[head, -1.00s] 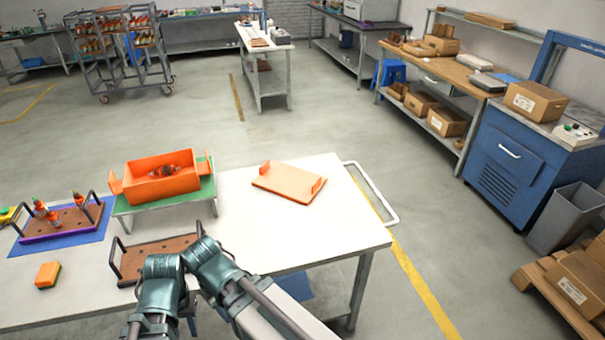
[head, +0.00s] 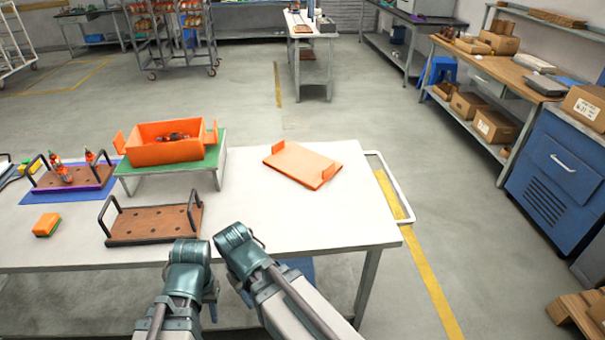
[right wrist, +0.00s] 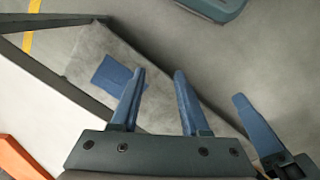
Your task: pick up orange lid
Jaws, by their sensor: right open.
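The orange lid (head: 303,164), a flat panel with an upright tab at each of two ends, lies on the right part of the white table. An orange piece, probably the lid, shows at the lower left corner of the right wrist view (right wrist: 18,160). My left gripper (head: 212,296) is low at the table's front edge, mostly hidden by its arm; its opening cannot be made out. My right gripper (right wrist: 160,72) is open and empty, its two blue fingers apart over the floor. Both grippers are well short of the lid.
An orange bin (head: 165,148) stands on a green-topped stand (head: 183,170) left of the lid. The surface around the lid is clear.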

